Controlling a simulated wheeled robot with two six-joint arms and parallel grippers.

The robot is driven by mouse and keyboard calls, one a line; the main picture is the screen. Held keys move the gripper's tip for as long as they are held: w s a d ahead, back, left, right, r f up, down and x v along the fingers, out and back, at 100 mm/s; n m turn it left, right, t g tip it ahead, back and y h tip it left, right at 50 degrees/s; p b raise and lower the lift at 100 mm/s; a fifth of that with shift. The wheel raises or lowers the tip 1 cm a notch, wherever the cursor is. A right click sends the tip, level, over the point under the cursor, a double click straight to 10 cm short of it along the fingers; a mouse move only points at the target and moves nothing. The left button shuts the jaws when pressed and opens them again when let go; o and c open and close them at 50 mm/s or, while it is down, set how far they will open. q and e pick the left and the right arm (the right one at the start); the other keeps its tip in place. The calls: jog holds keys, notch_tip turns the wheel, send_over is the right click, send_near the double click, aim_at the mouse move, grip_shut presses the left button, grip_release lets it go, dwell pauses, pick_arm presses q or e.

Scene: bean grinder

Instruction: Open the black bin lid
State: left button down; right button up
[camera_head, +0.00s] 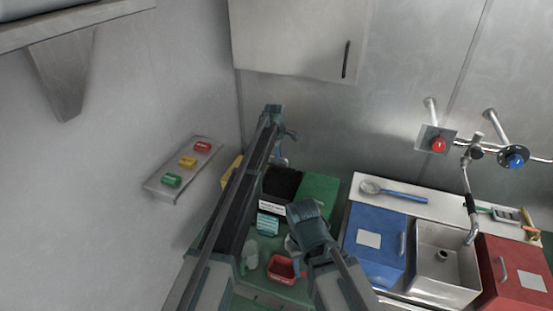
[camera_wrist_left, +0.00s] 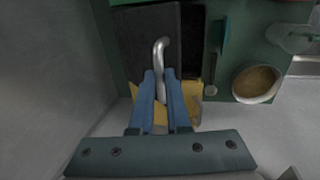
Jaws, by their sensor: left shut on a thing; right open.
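The black lid (camera_wrist_left: 140,42) shows in the left wrist view as a dark panel with a hooked metal handle (camera_wrist_left: 161,56). A darker strip lies along its right side. My left gripper's blue fingers (camera_wrist_left: 160,78) are shut on the handle. In the head view my left gripper (camera_head: 284,136) is at the back, above the black bin (camera_head: 282,182). The bin's dark inside shows there, and my left arm covers its left side; I cannot make out the lid. My right gripper (camera_head: 293,246) is open, lower down, in front of the bin.
A green machine (camera_head: 318,190) stands right of the bin. A red tray (camera_head: 283,268) lies near my right gripper. A blue bin (camera_head: 375,240), a sink (camera_head: 445,275) and a red bin (camera_head: 515,270) are at right. The wall button panel (camera_head: 180,170) is left. A bowl (camera_wrist_left: 256,83) shows in the wrist view.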

pick_arm(q)
jog(key=shift+w+d, duration=0.15)
jog(key=shift+w, duration=0.05)
jog(key=c, duration=1.3)
grip_release()
jog(key=o, duration=0.4)
jog(key=shift+w+f, duration=0.3)
jog(key=shift+s+r, duration=0.15)
jog(key=shift+s, duration=0.1)
jog(key=r+p, duration=0.2)
jog(key=s+r+p, duration=0.1)
jog(key=r+p, duration=0.4)
jog(key=shift+s+a+r, duration=0.2)
jog(key=shift+a, duration=0.05)
pick_arm(e)
notch_tip(320, 180, up, 7)
jog(key=shift+w+r, duration=0.15)
pick_arm(q)
jog(key=shift+f, duration=0.1)
